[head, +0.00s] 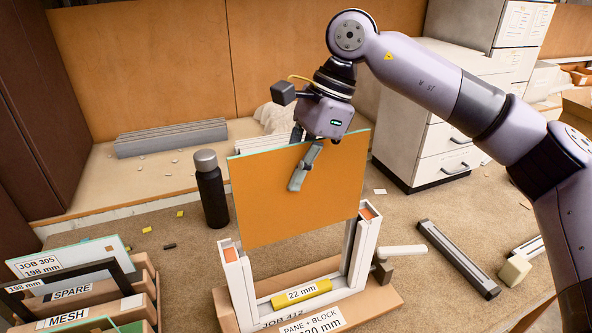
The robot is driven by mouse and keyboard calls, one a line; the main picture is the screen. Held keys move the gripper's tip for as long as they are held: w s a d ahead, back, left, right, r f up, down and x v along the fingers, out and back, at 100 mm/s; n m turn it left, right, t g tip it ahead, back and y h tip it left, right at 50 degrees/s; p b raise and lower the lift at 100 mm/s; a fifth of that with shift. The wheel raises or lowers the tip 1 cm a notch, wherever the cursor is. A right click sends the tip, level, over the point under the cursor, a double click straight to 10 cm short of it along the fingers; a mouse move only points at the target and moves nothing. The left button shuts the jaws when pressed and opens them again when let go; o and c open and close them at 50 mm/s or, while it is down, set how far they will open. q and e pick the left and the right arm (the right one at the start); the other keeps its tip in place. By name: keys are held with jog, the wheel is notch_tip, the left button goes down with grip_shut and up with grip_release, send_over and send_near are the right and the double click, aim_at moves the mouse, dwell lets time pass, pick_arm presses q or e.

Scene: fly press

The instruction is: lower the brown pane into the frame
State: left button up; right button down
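The brown pane (298,205), an orange-brown sheet with a thin greenish edge, hangs upright above the white frame (241,290). My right gripper (302,172) is shut on the pane's top edge, with one finger on the near face; the other is hidden behind it. The frame is U-shaped, with two posts with orange patches at their tops. The pane's lower corners are close to the post tops; I cannot tell if they are in the slots. A yellow block (301,294) marked 22 mm lies at the frame's bottom. My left gripper is not in view.
A black bottle (212,190) stands just left of the pane. A rack (140,287) of labelled panes is at the lower left. A lever (402,251) sticks out at the frame's right. A dark grey bar (457,258) lies farther right. White drawers (440,150) stand behind.

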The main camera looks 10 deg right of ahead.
notch_tip(320, 180, down, 20)
jog(key=b, duration=1.5)
jog(key=c, duration=1.8)
grip_release()
jog(key=shift+s+r, duration=0.1)
jog(key=shift+c, duration=0.2)
jog(key=shift+o, duration=0.6)
jog(key=v, duration=1.2)
